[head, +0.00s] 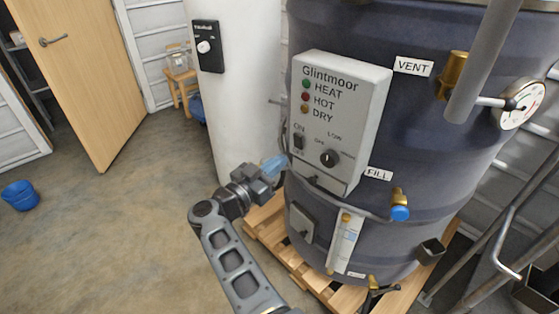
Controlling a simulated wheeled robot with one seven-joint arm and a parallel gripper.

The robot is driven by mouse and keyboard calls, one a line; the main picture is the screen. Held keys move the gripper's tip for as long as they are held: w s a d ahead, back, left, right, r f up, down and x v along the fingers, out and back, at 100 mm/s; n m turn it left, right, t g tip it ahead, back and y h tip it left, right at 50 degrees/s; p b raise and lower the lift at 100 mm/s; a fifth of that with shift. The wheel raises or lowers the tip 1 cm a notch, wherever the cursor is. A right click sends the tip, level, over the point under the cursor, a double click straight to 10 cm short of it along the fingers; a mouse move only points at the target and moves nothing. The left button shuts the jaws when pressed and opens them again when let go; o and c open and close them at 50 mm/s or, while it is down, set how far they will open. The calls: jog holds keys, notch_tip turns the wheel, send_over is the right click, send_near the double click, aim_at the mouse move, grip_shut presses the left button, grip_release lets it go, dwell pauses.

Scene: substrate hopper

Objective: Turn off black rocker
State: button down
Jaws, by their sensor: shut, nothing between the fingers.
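The black rocker (298,142) is a small dark switch on the lower left of the grey Glintmoor control box (348,120). The labels ON above it and OFF below it are small; which side is pressed is too small to tell. A black round knob (329,158) sits to its right. My gripper (277,168) is shut and empty. In the picture it lies to the left of and below the rocker, near the box's lower left edge, apart from the rocker. Its fingertips are partly hard to make out against the tank.
The control box is fixed to a large dark tank (440,140) on a wooden pallet (262,228). A white column (240,110) with a black wall switch (207,46) stands to the left. A pressure gauge (522,103) and pipe are at right. Open floor (110,220) lies at left.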

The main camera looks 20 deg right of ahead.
jog(key=v, duration=0.8)
jog(key=shift+a+b, duration=0.35)
